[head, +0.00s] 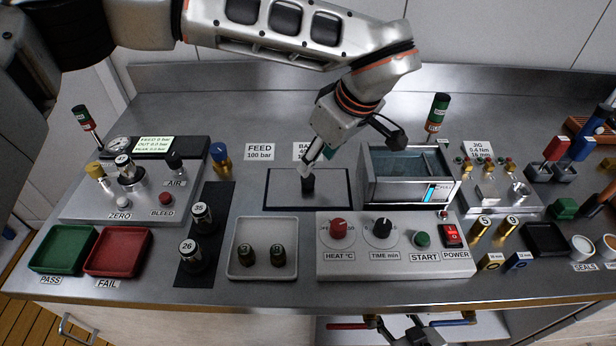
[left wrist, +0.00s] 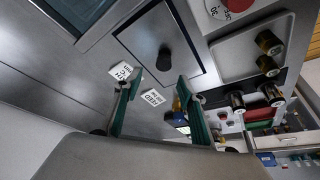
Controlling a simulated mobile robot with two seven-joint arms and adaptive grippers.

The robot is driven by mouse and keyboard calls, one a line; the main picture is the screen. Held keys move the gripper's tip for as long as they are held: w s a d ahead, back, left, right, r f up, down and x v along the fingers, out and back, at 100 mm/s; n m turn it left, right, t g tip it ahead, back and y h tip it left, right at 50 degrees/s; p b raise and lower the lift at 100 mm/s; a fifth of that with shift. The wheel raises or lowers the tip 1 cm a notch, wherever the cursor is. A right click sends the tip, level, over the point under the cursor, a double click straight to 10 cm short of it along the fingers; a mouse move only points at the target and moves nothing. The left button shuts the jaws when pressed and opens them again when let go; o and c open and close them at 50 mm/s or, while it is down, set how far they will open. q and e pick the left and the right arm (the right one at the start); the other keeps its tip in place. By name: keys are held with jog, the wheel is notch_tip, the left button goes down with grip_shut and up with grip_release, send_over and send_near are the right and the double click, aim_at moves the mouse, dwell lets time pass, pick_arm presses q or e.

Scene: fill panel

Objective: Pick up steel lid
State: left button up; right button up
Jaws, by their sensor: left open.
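The steel lid (head: 285,190) is a flat grey plate with an upright black knob (head: 308,184), lying inside a dark outlined rectangle on the steel counter. In the left wrist view the lid (left wrist: 145,35) and its knob (left wrist: 164,59) show beyond the fingertips. My left gripper (head: 318,158) points down just above the knob in the head view. In the left wrist view its two green-edged fingers (left wrist: 156,86) are apart with nothing between them. Whether a finger touches the knob cannot be told.
An open steel bath (head: 408,188) stands close to the right of the lid. A control panel (head: 395,262) with dials and a white tray (head: 262,272) with two small parts lie in front. A gauge box (head: 130,202) stands at left.

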aim_at(309, 178)
pick_arm(q)
jog(key=shift+a+f, duration=0.25)
jog(key=shift+f, duration=0.6)
jog(key=x, duration=0.4)
jog(key=shift+s+a+f, duration=0.1)
jog(key=shift+f, duration=0.35)
grip_shut()
